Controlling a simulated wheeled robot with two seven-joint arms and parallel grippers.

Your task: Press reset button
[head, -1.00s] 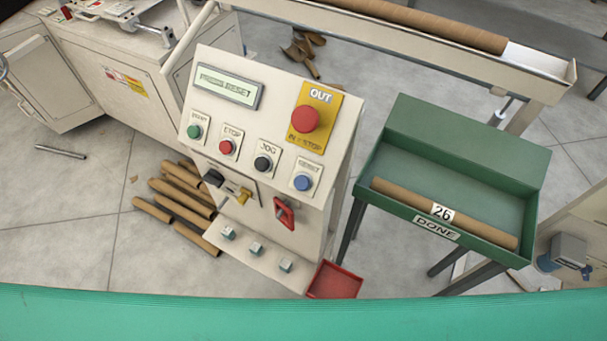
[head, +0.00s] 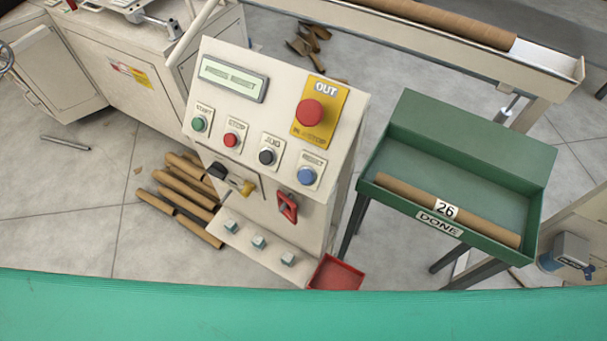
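The blue reset button (head: 307,175) is at the right end of the button row on the cream control panel (head: 349,103). Its label above is small and blurred. To its left are the black jog button (head: 267,157), the red stop button (head: 231,140) and the green start button (head: 199,124). A large red emergency button (head: 310,112) on a yellow plate sits above. The display (head: 233,78) is lit, its text too blurred to read. Neither of my grippers is in view.
A green tray (head: 470,120) labelled DONE holds a cardboard tube marked 26 (head: 480,226) right of the panel. A red bin (head: 336,273) stands below. Several tubes (head: 184,200) lie on the floor at left. A green surface (head: 300,314) crosses the bottom edge.

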